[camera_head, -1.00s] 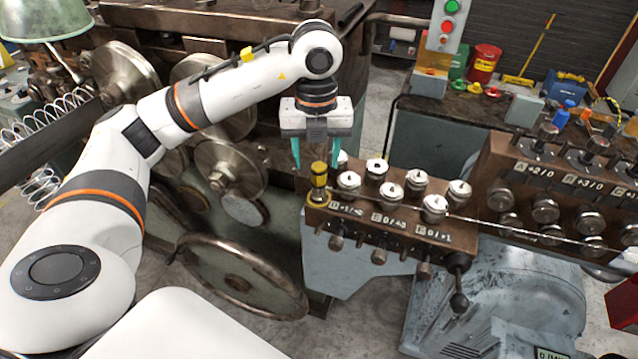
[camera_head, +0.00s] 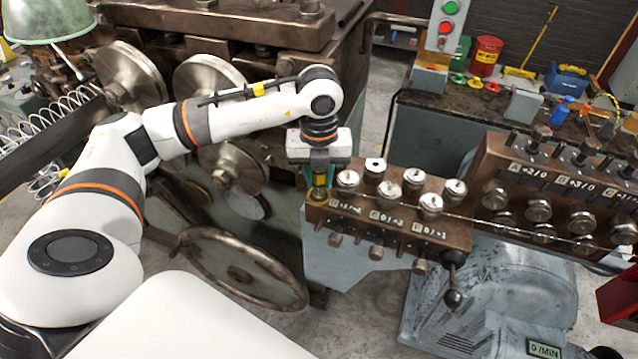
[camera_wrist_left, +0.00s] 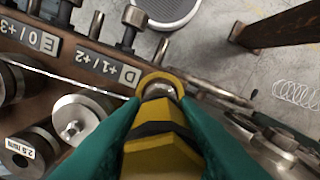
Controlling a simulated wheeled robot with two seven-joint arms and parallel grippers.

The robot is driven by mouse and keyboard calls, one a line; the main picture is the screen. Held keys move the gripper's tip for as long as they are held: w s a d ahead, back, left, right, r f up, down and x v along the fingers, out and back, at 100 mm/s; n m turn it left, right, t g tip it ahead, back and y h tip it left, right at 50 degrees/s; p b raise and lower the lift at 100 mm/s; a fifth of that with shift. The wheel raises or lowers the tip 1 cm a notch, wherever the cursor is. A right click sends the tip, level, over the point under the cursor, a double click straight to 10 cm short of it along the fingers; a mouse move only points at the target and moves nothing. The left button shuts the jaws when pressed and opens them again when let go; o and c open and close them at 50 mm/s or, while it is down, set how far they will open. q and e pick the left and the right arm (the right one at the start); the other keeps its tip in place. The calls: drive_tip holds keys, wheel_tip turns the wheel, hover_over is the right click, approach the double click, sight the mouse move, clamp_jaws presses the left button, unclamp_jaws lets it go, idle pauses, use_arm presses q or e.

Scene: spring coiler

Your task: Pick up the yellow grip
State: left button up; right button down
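The yellow grip (camera_head: 319,164) with a black band stands upright on a brass-coloured base at the left end of the brown roller block (camera_head: 440,235). In the left wrist view the yellow grip (camera_wrist_left: 160,150) fills the space between the two green fingers. My left gripper (camera_head: 319,172) has come down over it from above, with a finger on each side. In the left wrist view the fingers of the left gripper (camera_wrist_left: 160,140) lie close along the grip's sides; whether they press on it is not clear. My right gripper is not in view.
Several metal rollers (camera_head: 414,178) stand on the block right beside the grip, with a wire (camera_head: 480,222) running past them. A handwheel (camera_head: 240,272) is below left. A second roller block (camera_head: 560,190) is at the right.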

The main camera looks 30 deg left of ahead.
use_arm(q)
clamp_jaws()
drive_tip(key=shift+w, duration=0.1)
